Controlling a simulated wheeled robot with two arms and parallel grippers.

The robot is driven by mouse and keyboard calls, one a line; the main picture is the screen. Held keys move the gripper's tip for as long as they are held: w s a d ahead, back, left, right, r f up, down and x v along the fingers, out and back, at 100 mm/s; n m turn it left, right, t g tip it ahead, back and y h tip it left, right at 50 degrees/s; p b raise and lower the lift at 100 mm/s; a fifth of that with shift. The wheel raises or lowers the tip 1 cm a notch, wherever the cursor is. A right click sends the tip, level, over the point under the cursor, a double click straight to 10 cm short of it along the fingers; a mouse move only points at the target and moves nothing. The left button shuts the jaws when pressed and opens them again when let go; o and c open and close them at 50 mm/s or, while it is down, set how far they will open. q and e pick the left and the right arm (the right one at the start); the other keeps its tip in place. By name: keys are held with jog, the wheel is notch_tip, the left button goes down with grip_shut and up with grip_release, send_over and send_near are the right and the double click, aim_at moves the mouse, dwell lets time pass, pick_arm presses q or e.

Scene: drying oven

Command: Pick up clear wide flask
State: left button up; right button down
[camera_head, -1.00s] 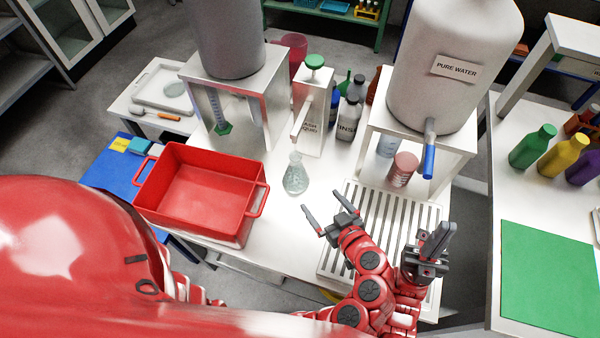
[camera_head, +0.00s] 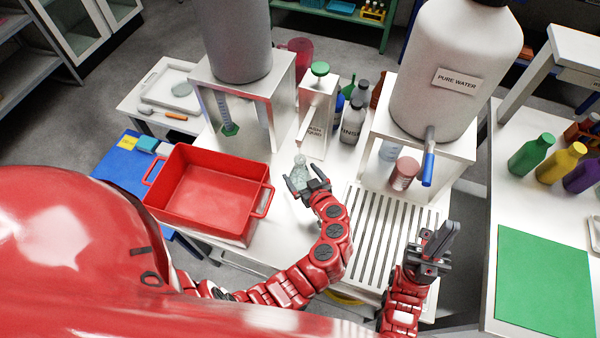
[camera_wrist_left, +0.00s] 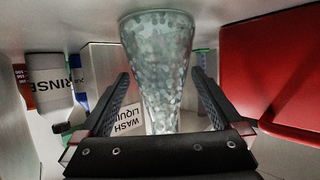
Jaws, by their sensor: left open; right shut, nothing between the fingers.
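The clear wide flask (camera_head: 300,164) stands on the white table just right of the red bin, partly hidden by my left gripper in the head view. In the left wrist view the flask (camera_wrist_left: 160,75) fills the middle, between and beyond the fingers. My left gripper (camera_head: 302,182) is open, with a finger toward each side of the flask. Its fingers also show in the left wrist view (camera_wrist_left: 165,110), with a visible gap to the flask on the left side. My right gripper (camera_head: 441,240) is shut and empty over the right end of the slatted rack.
The red bin (camera_head: 262,200) is close on the left of the flask. A white wash-liquid dispenser (camera_head: 315,115) stands behind it, with a rinse bottle (camera_head: 353,122) beside that. The slatted rack (camera_head: 385,225) and pure water tank (camera_head: 440,80) are to the right.

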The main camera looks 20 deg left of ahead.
pick_arm(q)
jog(key=shift+w+a+f, duration=0.3)
jog(key=shift+a, duration=0.05)
grip_shut()
dwell(0.3)
